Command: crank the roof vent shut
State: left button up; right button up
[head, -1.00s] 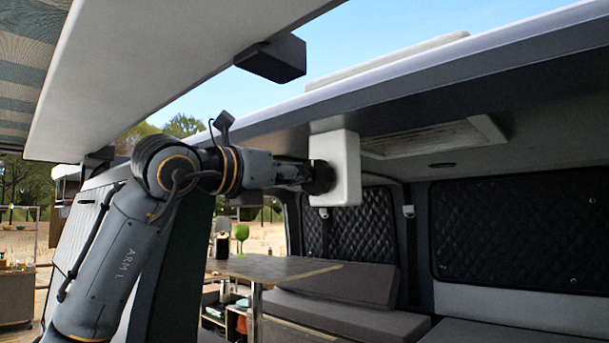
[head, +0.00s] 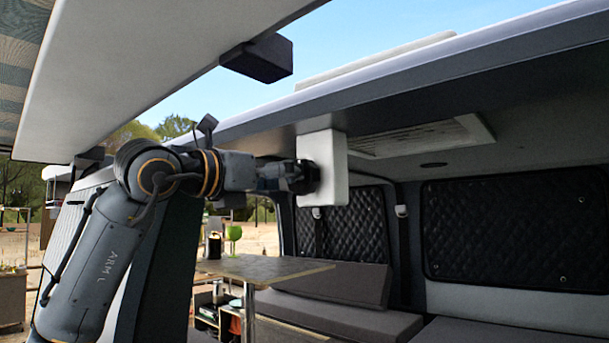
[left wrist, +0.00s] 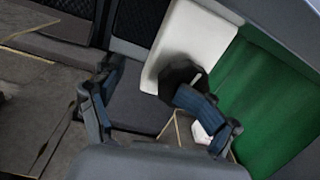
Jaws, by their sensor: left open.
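The roof vent (head: 415,138) is a pale framed grille in the van ceiling. A white box (head: 335,165) hangs at the roof edge in front of it; it also shows in the left wrist view (left wrist: 205,35). A dark round knob (left wrist: 180,74) sits on the box's face. My left gripper (head: 288,178) is at the box's left side, close to the knob. In the left wrist view its fingers (left wrist: 148,82) are spread, the right one overlapping the knob; I cannot tell whether it touches. A crank handle is not clearly distinguishable. My right gripper is out of view.
The raised tailgate (head: 150,60) with a dark block (head: 257,58) is above my left arm. A table (head: 262,268) and grey cushions (head: 345,312) are below, inside the van. The ceiling right of the vent is clear.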

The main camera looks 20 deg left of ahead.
pick_arm(q)
jog(key=a+b+v, duration=0.1)
jog(key=b+v, duration=0.3)
jog(key=v, duration=1.2)
jog(key=shift+w, duration=0.25)
dwell(0.6)
jog(key=shift+a+f, duration=0.1)
dwell(0.4)
